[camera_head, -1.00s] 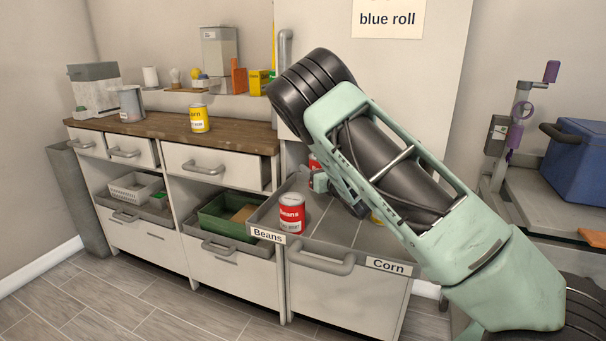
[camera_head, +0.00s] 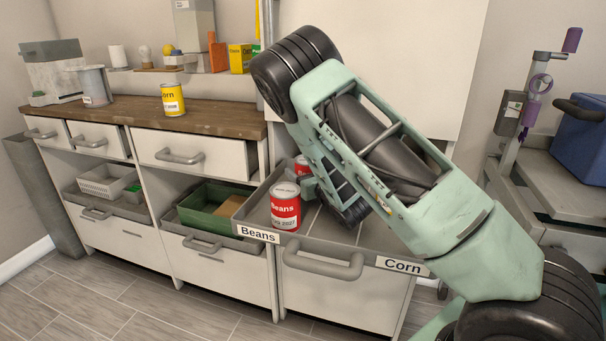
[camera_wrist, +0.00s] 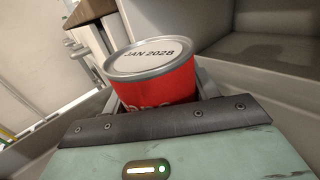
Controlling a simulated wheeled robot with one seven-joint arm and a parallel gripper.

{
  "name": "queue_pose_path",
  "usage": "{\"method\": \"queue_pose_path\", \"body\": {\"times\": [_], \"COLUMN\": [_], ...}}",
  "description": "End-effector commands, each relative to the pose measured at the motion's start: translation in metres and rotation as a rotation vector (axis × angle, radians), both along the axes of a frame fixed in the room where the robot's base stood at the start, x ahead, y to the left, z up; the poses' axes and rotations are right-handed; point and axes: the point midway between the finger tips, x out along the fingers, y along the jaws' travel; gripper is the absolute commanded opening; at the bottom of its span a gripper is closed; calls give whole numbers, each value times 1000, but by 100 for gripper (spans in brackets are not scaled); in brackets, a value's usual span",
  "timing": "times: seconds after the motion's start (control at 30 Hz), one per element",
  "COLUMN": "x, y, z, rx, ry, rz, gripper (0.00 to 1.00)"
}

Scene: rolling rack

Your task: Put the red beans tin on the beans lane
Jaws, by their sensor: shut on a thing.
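A red beans tin (camera_wrist: 160,78) stands between my gripper's fingers in the wrist view, its grey lid reading "JAN 2028". My gripper (camera_head: 305,184) is shut on it. In the head view part of this red tin (camera_head: 302,163) shows behind another red Beans tin. That front Beans tin (camera_head: 285,210) stands upright at the front of the beans lane, behind the "Beans" label (camera_head: 257,233). My arm covers much of the drawer. Whether the held tin's base touches the lane floor is hidden.
The pulled-out drawer (camera_head: 345,291) has lanes with thin dividers and a "Corn" label (camera_head: 403,265) at right. A yellow corn tin (camera_head: 172,99) stands on the wooden counter. A green crate (camera_head: 208,208) sits to the left. A blue box (camera_head: 580,140) is on the cart at right.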

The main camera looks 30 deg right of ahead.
Motion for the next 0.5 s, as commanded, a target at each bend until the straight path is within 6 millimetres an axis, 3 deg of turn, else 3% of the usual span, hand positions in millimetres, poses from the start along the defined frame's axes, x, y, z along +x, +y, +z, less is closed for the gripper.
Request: {"method": "queue_pose_path", "body": {"times": [0.2,0.23,0.3,0.5], "x": [0,0,0,0], "y": [0,0,0,0], "z": [-1,-1,-1,-1], "rx": [-1,0,0,0], "ry": [-1,1,1,1], "rz": [0,0,0,0], "gripper": [18,65,81,81]}}
